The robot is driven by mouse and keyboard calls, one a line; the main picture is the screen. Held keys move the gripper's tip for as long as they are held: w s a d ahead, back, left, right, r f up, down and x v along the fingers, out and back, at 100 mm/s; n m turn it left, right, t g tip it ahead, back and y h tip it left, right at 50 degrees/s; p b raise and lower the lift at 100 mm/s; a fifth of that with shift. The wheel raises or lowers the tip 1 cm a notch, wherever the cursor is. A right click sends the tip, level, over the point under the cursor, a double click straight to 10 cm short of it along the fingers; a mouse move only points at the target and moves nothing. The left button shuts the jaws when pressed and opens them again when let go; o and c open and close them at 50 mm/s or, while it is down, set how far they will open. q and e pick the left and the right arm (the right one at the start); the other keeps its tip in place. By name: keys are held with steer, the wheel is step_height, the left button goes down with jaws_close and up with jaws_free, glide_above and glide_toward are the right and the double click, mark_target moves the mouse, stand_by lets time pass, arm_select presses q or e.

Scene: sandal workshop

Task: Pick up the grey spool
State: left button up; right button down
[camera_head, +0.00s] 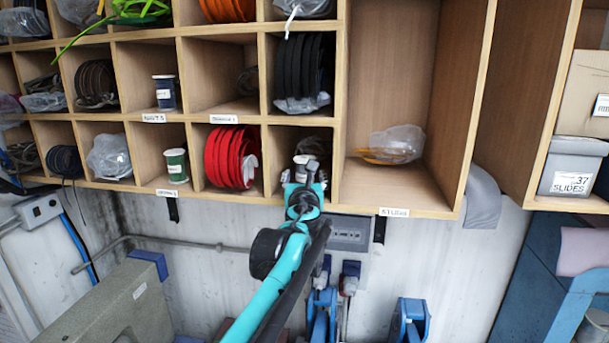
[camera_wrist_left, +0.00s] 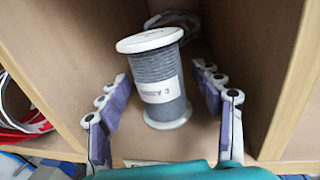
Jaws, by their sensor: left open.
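The grey spool (camera_wrist_left: 160,78) has white end discs and a white printed label. It stands in a wooden cubby and shows whole in the left wrist view. In the head view only part of the spool (camera_head: 302,160) shows above my gripper. My left gripper (camera_head: 304,178) reaches into the mouth of that cubby. In the left wrist view its two purple-padded fingers (camera_wrist_left: 163,92) are open, one on each side of the spool. A gap shows between the spool and each finger. My right gripper is in neither view.
The cubby's wooden side walls stand close outside my fingers. Some greyish material (camera_wrist_left: 178,20) lies behind the spool. The cubby to the left holds red coiled straps (camera_head: 229,157); farther left stands a green spool (camera_head: 176,165). A large compartment to the right holds a plastic bag (camera_head: 397,143).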

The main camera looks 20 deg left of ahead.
arm_select(q)
steer(key=c, duration=1.3)
steer(key=shift+s, duration=0.1)
